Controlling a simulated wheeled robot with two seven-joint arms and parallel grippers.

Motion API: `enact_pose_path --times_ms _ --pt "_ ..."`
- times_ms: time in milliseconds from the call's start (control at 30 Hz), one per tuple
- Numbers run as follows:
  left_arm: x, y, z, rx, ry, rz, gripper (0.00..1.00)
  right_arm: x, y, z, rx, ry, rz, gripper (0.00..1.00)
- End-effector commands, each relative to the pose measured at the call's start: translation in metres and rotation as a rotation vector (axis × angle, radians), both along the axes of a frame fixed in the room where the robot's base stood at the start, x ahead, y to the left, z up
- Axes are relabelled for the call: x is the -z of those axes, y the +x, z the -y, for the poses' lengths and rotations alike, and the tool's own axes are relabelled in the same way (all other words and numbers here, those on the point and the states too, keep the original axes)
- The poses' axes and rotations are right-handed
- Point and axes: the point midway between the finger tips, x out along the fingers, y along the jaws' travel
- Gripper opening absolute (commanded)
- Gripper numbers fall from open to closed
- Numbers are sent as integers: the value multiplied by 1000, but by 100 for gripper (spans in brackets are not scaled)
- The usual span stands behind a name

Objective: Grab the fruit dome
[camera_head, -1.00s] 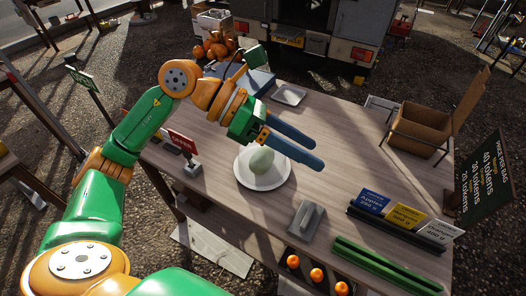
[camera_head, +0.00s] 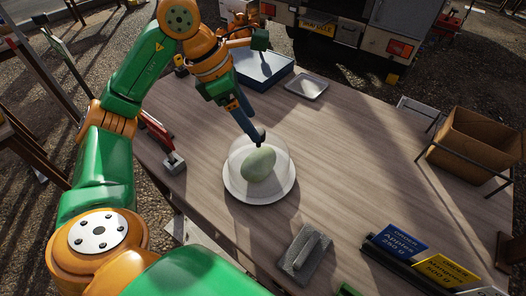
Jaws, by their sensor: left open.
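A clear fruit dome (camera_head: 233,153) stands on a round white plate (camera_head: 262,197), covering a pale green fruit (camera_head: 259,165). A dark knob sits at the top of the dome. My left gripper (camera_head: 250,128) reaches down from above, its blue fingers pointing at the knob with their tips right at it. The fingers overlap in this view, and I cannot tell whether they touch the knob. The jaws are open. My right gripper is out of view.
A grey block with a handle (camera_head: 304,253) lies in front of the plate. Order signs (camera_head: 401,246) stand front right, a cardboard box (camera_head: 477,143) right. A small tray (camera_head: 307,86) and a blue case (camera_head: 262,67) are at the back. The table's middle right is clear.

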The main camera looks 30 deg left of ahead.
Motion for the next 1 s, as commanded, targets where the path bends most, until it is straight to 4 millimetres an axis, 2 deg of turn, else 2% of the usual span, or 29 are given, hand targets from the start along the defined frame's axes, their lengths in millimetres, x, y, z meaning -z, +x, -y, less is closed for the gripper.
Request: enact_pose_path --times_ms 200,300,533,567,800,833,1000 --pt "39 10 5 2 -2 -6 74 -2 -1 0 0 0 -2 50" --pt "51 14 10 2 -2 -3 74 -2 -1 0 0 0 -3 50" --pt "54 16 11 3 -1 0 74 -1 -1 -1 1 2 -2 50" --pt "54 16 11 3 -1 0 68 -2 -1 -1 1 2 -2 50" --pt "54 16 11 3 -1 0 3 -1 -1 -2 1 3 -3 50" --pt "54 16 11 3 -1 0 0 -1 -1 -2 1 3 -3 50" --pt "54 16 11 3 -1 0 0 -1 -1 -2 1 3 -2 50"
